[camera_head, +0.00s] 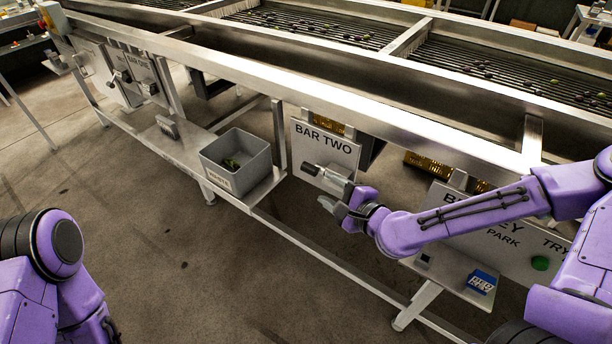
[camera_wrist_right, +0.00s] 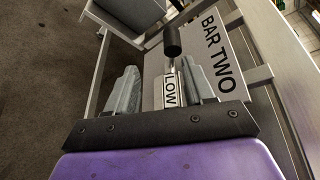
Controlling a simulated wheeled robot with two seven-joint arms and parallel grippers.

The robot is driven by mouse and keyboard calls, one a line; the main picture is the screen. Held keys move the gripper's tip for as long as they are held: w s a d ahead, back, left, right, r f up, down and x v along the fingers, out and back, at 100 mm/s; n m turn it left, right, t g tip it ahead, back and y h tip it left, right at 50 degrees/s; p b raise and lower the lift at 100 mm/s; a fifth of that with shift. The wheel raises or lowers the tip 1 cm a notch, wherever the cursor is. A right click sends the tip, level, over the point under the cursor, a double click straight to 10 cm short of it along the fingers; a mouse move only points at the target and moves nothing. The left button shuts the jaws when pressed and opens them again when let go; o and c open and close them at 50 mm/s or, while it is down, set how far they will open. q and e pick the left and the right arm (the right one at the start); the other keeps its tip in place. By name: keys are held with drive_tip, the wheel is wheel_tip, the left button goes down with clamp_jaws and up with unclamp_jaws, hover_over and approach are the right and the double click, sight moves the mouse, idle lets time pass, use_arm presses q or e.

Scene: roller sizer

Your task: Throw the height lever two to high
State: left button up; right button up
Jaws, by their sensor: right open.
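The height lever two has a black cylindrical handle (camera_wrist_right: 172,40) on a thin metal rod, in front of the white BAR TWO plate (camera_head: 328,147). In the right wrist view the plate (camera_wrist_right: 220,55) shows at an angle, and a LOW label (camera_wrist_right: 172,90) lies near the rod's lower end. My right gripper (camera_head: 322,188) is open in front of the plate. In the right wrist view its grey fingers (camera_wrist_right: 158,66) stand either side of the rod, with the handle beyond the tips. I cannot tell whether either finger touches it. My left gripper is out of view.
A grey waste bin (camera_head: 210,158) stands on the low shelf left of the plate. A long steel frame rail (camera_head: 250,78) runs above. Another lettered panel (camera_head: 455,207), a green button (camera_head: 540,263) and a blue box (camera_head: 482,281) sit to the right. Open floor lies in front.

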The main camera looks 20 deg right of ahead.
sight(311, 170)
drive_tip(key=shift+w+r+t, duration=0.3)
drive_tip(key=shift+w+r, duration=0.35)
drive_tip(key=shift+w, duration=0.3)
drive_tip(key=x, duration=0.9)
drive_tip(key=shift+w+a, duration=0.1)
drive_tip(key=shift+a, duration=0.2)
clamp_jaws()
drive_tip(key=shift+f, duration=0.1)
